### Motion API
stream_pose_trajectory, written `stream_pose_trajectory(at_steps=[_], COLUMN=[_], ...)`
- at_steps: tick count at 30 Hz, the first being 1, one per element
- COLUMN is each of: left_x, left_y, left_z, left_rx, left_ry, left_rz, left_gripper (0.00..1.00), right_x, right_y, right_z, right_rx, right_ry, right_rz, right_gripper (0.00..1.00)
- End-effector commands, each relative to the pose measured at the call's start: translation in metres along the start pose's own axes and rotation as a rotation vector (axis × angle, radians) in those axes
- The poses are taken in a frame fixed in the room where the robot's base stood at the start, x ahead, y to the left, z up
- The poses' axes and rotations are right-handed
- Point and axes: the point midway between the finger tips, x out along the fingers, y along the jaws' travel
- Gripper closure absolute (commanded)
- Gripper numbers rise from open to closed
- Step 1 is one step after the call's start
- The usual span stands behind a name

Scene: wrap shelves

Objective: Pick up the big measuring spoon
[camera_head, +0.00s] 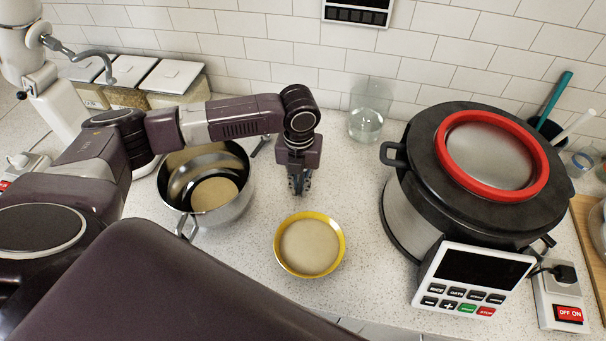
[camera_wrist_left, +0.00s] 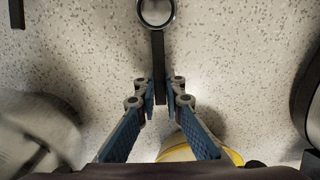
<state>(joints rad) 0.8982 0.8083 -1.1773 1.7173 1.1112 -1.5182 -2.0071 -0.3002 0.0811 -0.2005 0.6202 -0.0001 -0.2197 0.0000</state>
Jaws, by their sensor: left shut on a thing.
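The measuring spoon (camera_wrist_left: 158,60) shows in the left wrist view as a dark straight handle with a round, metal-rimmed bowl at the top edge. The bowl is partly cut off by the frame. My left gripper (camera_wrist_left: 160,92) is shut on the handle, with a blue-padded finger on each side. In the head view my left gripper (camera_head: 298,186) points down over the counter, between the pot and the cooker. The spoon is hidden behind it there. Whether the spoon touches the counter I cannot tell. My right gripper is not in view.
A steel pot (camera_head: 237,163) with grain stands left of the gripper. A yellow-rimmed bowl (camera_head: 341,232) with grain is just in front. A large cooker (camera_head: 407,210) stands right, with a red ring (camera_head: 541,187) on top. A clear glass (camera_head: 366,115) is behind. Bare counter surrounds the gripper.

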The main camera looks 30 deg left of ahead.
Motion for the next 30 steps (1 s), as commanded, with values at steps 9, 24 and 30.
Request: stream_pose_trajectory(at_steps=[9,24,30], left_x=[-0.019,-0.148,-0.184], left_y=[0.000,-0.001,-0.001], left_z=[0.002,0.002,0.001], left_rx=[-0.001,0.001,-0.001], left_ry=[-0.005,-0.007,-0.003], left_rz=[-0.002,-0.003,-0.002], left_gripper=[1.00,1.00,1.00], right_x=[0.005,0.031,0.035], right_y=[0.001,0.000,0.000], right_z=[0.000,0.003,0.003], right_rx=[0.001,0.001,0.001], right_ry=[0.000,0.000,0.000], right_rz=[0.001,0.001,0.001], right_gripper=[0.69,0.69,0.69])
